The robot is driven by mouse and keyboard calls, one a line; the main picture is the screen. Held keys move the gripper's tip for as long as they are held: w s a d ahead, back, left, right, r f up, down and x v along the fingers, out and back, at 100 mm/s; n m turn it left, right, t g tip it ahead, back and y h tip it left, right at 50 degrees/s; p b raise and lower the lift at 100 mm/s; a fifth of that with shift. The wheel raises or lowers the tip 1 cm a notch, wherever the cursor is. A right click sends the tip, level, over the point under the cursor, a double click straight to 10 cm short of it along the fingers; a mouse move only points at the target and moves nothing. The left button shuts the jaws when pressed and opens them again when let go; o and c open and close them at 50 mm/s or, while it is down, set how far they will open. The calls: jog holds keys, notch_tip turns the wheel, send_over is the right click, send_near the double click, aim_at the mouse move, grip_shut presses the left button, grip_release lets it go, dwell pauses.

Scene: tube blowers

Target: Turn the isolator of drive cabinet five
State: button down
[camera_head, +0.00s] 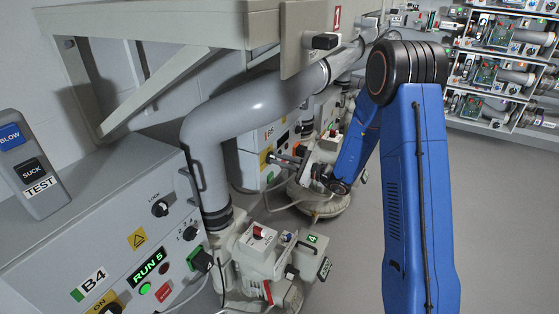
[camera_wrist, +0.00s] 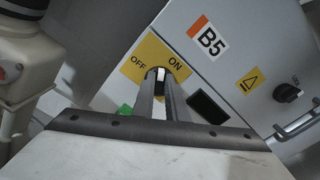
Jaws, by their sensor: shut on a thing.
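Drive cabinet five, labelled B5 (camera_wrist: 209,39), fills the wrist view and shows partly behind the grey pipe in the head view, with its B5 label (camera_head: 267,133). Its isolator knob (camera_wrist: 160,73) sits on a yellow plate (camera_wrist: 137,57) marked OFF on the left and ON on the right. My gripper (camera_wrist: 160,80) is shut on the knob, one finger on each side. A light strip of the knob shows between the fingertips, between the two words; its exact setting is hard to tell. In the head view my gripper (camera_head: 287,160) reaches the cabinet front, small and partly hidden.
Cabinet B4 (camera_head: 138,240) with a RUN 5 display stands at the near left. A thick grey pipe (camera_head: 255,98) and a blower (camera_head: 262,255) stand beside my arm. A black rotary switch (camera_wrist: 287,93) and a handle (camera_wrist: 300,122) are on B5's right. Open floor (camera_head: 500,220) lies right.

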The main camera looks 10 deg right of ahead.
jog(key=n, duration=0.7)
jog(key=f+n, duration=0.1)
jog(key=n, duration=0.3)
jog(key=shift+s+a, duration=0.1)
jog(key=shift+s, duration=0.2)
dwell(0.4)
jog(key=c, duration=1.8)
grip_release()
jog(key=shift+o, duration=0.2)
jog(key=v, duration=1.7)
jog(key=shift+s, duration=0.1)
